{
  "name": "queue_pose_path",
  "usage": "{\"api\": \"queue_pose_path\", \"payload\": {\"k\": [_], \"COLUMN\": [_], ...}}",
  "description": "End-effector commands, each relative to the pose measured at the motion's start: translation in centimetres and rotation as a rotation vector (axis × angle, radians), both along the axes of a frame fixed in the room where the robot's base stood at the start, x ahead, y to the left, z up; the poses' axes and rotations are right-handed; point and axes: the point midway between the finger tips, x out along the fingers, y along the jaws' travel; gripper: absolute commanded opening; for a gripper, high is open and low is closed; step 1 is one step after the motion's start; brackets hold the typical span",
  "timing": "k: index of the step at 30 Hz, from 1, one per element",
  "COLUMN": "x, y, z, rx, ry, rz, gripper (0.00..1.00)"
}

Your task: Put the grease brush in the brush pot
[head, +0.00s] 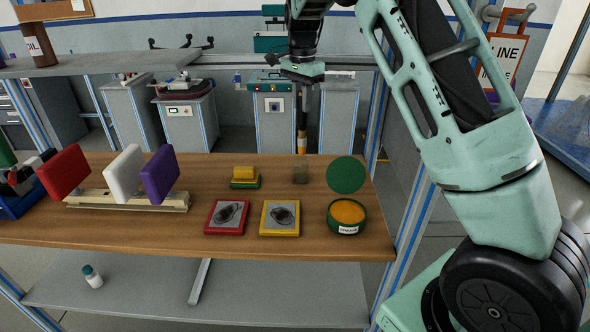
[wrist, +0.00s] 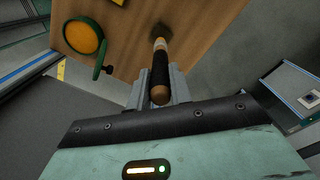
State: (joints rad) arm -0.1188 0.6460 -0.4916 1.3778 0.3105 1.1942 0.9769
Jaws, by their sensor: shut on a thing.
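My gripper (wrist: 160,86) is shut on the grease brush (wrist: 159,70), gripping its dark handle. The brush has a rounded brown handle end, a pale band and dark bristles pointing away from the gripper. In the head view the brush (head: 302,130) hangs upright at the back of the wooden table, right of centre. I cannot tell whether its bristles touch the tabletop. A dark brown pot (head: 38,46) with a partly readable white label stands on the grey shelf at upper left, far from my gripper; I cannot tell whether it is the brush pot.
An open green tin (head: 346,216) of orange grease and its green lid (head: 346,174) lie near the brush. A red-framed pad (head: 226,217), a yellow-framed pad (head: 280,218), a yellow-green block (head: 245,177) and a rack of coloured paddles (head: 125,201) occupy the wooden table (head: 110,234).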

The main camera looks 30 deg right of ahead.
Motion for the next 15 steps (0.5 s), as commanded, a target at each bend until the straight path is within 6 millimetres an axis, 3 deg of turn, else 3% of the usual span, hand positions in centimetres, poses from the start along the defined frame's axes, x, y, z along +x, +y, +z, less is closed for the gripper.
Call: {"api": "queue_pose_path", "payload": {"k": [10,15], "x": [0.0,-0.1], "y": [0.0,0.0], "z": [-0.1,-2.2], "rx": [0.0,0.001], "ry": [0.0,0.005], "rz": [0.0,0.0], "gripper": [0.0,0.0]}}
